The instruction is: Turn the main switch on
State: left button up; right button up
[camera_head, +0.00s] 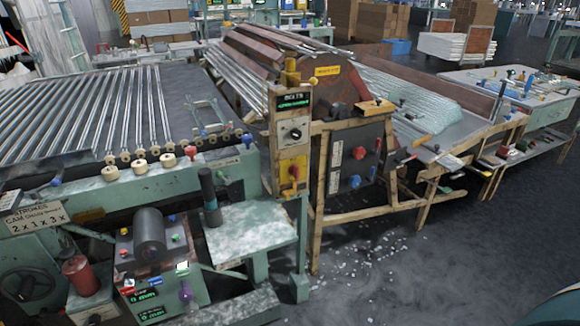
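No switch in the head view is readably labelled as the main switch. A narrow upright control panel (291,138) stands in the middle, with green displays, a black rotary knob (296,134) on a white plate and a red handle on a yellow plate (294,171). To its right, a dark box (357,158) carries a red knob (359,152) and a blue knob (355,181). I cannot tell the on or off position of any of them. Neither of my grippers is in view.
A green machine with glass tubes (85,110) fills the left. A small control box (160,265) with coloured buttons sits at the lower left. A worktable (540,95) stands at the right. Glass shards litter the floor before the panel; the floor (430,270) at lower right is mostly clear.

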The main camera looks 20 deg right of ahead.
aim_at(294, 169)
jog(key=i+l, duration=0.15)
jog(key=l, duration=0.25)
jog(key=i+l, duration=0.15)
jog(key=l, duration=0.25)
jog(key=i+l+u, duration=0.1)
jog(key=l, duration=0.35)
jog(key=i+l, duration=0.2)
jog(key=l, duration=0.2)
jog(key=i+l, duration=0.15)
jog(key=l, duration=0.25)
jog(key=i+l+u, duration=0.1)
jog(key=l, duration=0.35)
jog(key=i+l, duration=0.2)
jog(key=l, duration=0.2)
